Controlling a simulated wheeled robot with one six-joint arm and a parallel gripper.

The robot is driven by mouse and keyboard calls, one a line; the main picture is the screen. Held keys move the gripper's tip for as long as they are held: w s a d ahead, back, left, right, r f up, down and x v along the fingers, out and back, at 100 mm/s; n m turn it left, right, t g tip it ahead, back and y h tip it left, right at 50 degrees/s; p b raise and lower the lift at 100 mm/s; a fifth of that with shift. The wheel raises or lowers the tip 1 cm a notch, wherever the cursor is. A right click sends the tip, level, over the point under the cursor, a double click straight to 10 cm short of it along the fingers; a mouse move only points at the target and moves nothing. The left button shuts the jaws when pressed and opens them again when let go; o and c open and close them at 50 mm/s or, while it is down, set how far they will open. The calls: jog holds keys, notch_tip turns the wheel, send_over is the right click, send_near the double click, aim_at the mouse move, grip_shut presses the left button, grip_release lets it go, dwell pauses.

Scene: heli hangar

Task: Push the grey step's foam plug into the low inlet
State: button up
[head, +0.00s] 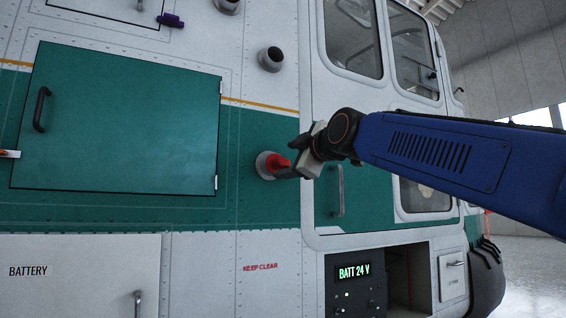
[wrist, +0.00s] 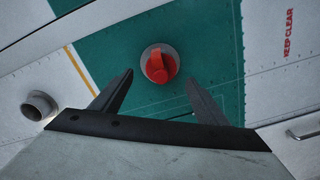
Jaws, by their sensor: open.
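A red plug with a raised grip (head: 277,161) sits in the low round inlet (head: 262,166) on the green side of the helicopter. The wrist view shows the plug (wrist: 159,66) within the inlet's pale ring (wrist: 146,53); I cannot tell how deep it sits. My gripper (head: 289,169) is open just in front of the plug. In the wrist view its two fingers (wrist: 159,80) stand apart on either side of and below the plug, with visible gaps. In the head view the fingers partly overlap the plug's right edge. No grey step shows.
Another inlet (head: 271,59) is open higher up and also shows in the wrist view (wrist: 38,106). A closed green hatch (head: 120,120) with a black handle is left. A purple item (head: 171,20) is above. A lit BATT 24 V panel (head: 354,271) sits in a lower bay.

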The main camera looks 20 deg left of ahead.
jog(key=v, duration=1.2)
jog(key=shift+s+d, duration=0.2)
jog(key=shift+s, duration=0.05)
jog(key=shift+d+f, duration=0.1)
jog(key=d+f+m+g+h, duration=0.1)
jog(key=d+f+m+h, duration=0.35)
jog(key=d+f, duration=0.95)
jog(key=d+f+m+h, duration=0.4)
jog(key=d+f+m, duration=0.2)
jog(key=d+f, duration=0.8)
jog(key=s+d+f+m+g+h, duration=0.1)
jog(key=s+d+f+m, duration=0.3)
jog(key=f, duration=0.8)
jog(key=s+d+f+m+g+h, duration=0.2)
jog(key=s+d+f+m+g, duration=0.1)
jog(key=s+d+f, duration=0.5)
jog(key=s+d+f+m+g+h, duration=0.1)
jog(key=s+d+f+m, duration=0.4)
jog(key=s+f, duration=0.5)
notch_tip(320, 180, down, 6)
jog(key=shift+d+r+g+h, duration=0.1)
jog(key=shift+d+g+h, duration=0.35)
jog(key=shift+h, duration=0.2)
